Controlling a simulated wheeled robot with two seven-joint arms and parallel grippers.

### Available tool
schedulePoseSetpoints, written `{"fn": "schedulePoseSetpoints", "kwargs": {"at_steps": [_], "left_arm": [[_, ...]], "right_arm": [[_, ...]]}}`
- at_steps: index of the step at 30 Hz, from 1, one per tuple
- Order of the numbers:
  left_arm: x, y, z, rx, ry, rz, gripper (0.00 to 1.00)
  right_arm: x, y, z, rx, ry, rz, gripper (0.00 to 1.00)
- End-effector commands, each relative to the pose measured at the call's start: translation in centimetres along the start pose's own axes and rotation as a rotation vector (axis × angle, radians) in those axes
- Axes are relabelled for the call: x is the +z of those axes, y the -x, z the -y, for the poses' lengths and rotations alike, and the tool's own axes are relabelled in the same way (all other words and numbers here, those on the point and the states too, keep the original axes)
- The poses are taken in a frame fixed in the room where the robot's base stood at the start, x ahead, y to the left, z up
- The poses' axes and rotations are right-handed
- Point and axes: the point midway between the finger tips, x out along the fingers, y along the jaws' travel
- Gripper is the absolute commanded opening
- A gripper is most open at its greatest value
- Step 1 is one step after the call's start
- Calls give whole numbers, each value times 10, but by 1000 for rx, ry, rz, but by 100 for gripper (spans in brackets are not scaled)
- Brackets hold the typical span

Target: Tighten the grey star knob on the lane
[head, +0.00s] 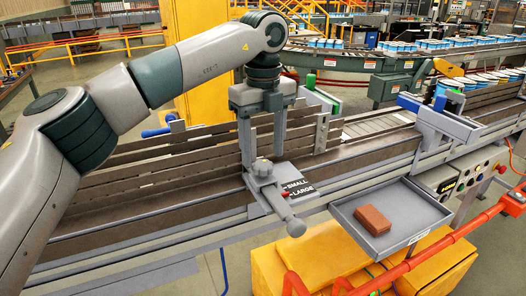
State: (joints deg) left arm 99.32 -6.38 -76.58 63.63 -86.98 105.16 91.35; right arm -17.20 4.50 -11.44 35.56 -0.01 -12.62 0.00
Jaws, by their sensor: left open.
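The grey star knob (262,167) sits on top of a grey clamp block at the near edge of the lane (205,193). A plate beside it reads SMALL and LARGE, with a small red pointer next to the words. A grey handle (290,220) sticks out from the block toward me. My left gripper (262,160) points straight down over the knob, its two fingers apart, one on each side of it. I cannot tell whether the fingers touch the knob. My right gripper is not in view.
A grey tray (415,233) with a brown block (374,220) hangs right of the handle. An orange rail (440,245) crosses the lower right. Slatted guide boards (180,165) stand along the lane behind my gripper. A blue-topped bracket (432,122) stands farther right.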

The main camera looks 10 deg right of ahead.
Motion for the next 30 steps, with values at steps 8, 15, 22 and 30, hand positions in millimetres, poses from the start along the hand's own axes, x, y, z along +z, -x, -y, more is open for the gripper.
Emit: {"fn": "schedulePoseSetpoints", "kwargs": {"at_steps": [8,15,22,30], "left_arm": [[0,-22,0,0,1,-1,55],[0,-24,0,-1,1,0,55],[0,-24,0,-1,1,0,21],[0,-24,0,-1,-5,1,13]], "right_arm": [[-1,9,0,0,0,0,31],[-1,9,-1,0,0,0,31],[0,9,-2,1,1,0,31],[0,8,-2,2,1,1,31]]}}
